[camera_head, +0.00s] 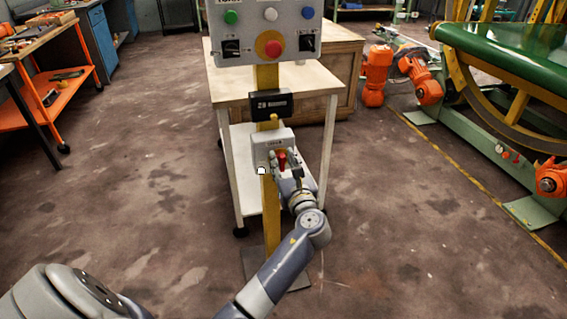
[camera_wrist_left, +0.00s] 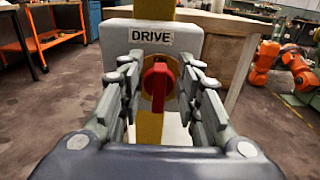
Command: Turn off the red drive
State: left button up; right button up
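The drive box (camera_head: 262,143) is a light grey box on a yellow post, below a small black display. In the left wrist view its label reads DRIVE (camera_wrist_left: 151,36). A red rotary handle (camera_wrist_left: 158,84) sits on a yellow plate on the box, with its grip upright; it also shows in the head view (camera_head: 282,160). My left gripper (camera_wrist_left: 160,92) is open, with its fingers on both sides of the red handle. I cannot tell whether the fingers touch it. My right gripper is not in view.
Above, a grey control panel (camera_head: 290,40) carries a red mushroom button (camera_head: 273,48), coloured buttons and black switches. A black display (camera_head: 271,105) hangs between. A white cart (camera_head: 240,215) stands behind the post. Open floor lies left; green machinery (camera_head: 505,45) stands right.

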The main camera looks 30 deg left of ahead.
pick_arm(q)
grip_shut()
